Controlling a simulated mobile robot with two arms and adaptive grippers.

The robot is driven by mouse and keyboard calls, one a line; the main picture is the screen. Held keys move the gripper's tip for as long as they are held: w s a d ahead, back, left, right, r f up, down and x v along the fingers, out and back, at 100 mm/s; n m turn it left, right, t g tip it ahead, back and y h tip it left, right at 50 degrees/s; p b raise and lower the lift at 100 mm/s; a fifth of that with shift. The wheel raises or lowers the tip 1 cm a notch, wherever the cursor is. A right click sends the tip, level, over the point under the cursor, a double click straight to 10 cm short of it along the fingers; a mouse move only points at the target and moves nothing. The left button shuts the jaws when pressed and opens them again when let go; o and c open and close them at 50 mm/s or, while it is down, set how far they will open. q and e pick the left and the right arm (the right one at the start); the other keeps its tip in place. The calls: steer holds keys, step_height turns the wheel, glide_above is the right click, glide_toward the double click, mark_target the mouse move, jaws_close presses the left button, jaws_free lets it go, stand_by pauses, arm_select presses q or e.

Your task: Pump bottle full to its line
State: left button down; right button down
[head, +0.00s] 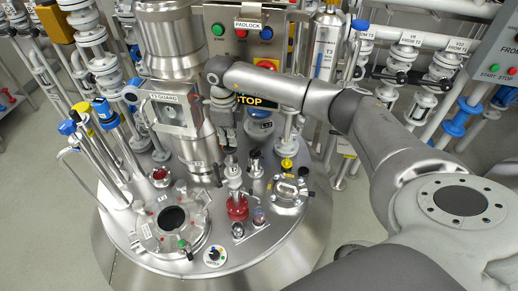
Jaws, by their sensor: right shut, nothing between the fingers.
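My right gripper (229,150) points down over the round steel vessel lid (205,228), its fingers closed and empty. Just below it stands a metal fitting (234,172) with a red base (237,208). The gripper overlaps the area above this fitting, and I cannot tell whether they touch. A small capped vial-like part (259,216) stands right of the red base. I cannot tell which part is the pump bottle, and no fill line is readable. My left gripper is out of view.
An open round port (174,218) is at the lid's front left. A panel with start and stop buttons (241,32) and a padlock label stands behind. Blue and yellow capped pipes (85,130) rise at left. A labelled silver cylinder (327,45) stands behind my right arm.

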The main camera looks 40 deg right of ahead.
mark_target(230, 150)
steer(key=shift+f+b, duration=1.9)
steer(key=shift+f, duration=0.95)
steer(key=shift+r, duration=0.15)
steer(key=shift+r+p, duration=2)
steer(key=shift+r, duration=1.05)
step_height(230, 150, up, 6)
steer(key=p, duration=0.3)
steer(key=shift+p, duration=0.3)
